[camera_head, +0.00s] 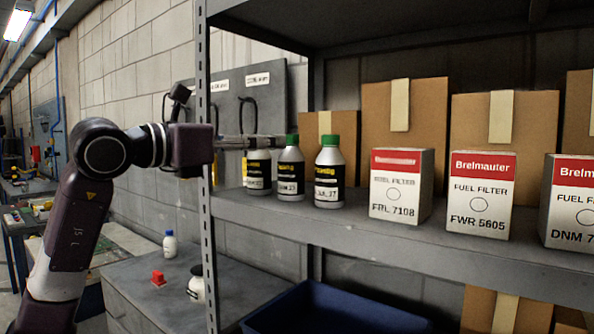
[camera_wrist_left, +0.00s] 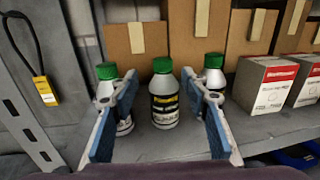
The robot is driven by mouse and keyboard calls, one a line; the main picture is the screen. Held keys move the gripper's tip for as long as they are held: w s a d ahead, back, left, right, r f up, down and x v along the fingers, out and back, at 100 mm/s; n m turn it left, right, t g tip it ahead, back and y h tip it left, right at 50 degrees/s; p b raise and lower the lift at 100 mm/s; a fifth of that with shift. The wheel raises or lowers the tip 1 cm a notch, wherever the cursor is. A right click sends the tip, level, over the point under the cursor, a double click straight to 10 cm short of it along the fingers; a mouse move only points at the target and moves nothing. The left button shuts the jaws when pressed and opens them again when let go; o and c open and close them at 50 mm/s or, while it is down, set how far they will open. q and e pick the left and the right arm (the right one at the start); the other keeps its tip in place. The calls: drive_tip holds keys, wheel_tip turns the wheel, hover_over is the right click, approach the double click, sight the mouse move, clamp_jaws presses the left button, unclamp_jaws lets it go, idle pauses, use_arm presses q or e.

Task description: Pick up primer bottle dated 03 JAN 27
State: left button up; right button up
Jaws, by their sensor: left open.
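Three white primer bottles with green caps and black-and-yellow labels stand upright in a row on the grey shelf (camera_head: 420,240). They are the left bottle (camera_head: 257,178), the middle bottle (camera_head: 291,175) and the right bottle (camera_head: 329,175). The dates are too small to read surely; the right one seems to end in 27. My left gripper (camera_head: 283,141) is open at cap height, hiding the left bottle's top. In the left wrist view, the middle bottle (camera_wrist_left: 164,105) shows between the spread fingers, which partly cover the left bottle (camera_wrist_left: 122,118) and right bottle (camera_wrist_left: 213,78). My right gripper is out of view.
White-and-red fuel filter boxes (camera_head: 401,190) stand right of the bottles, with brown cartons (camera_head: 404,120) behind. A metal shelf post (camera_head: 203,130) rises beside my left gripper. Below are a blue bin (camera_head: 330,310) and a grey cabinet top (camera_head: 135,275) with small items.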

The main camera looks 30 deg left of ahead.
sight(291, 144)
use_arm(q)
drive_tip(key=p+x, duration=0.1)
drive_tip(key=x, duration=0.2)
drive_tip(key=p+x, duration=0.1)
drive_tip(key=x, duration=0.2)
drive_tip(key=shift+w+d+p, duration=0.3)
drive_tip(key=shift+d+p, duration=0.05)
drive_tip(key=shift+w, duration=0.25)
drive_tip(key=shift+s, duration=0.1)
clamp_jaws()
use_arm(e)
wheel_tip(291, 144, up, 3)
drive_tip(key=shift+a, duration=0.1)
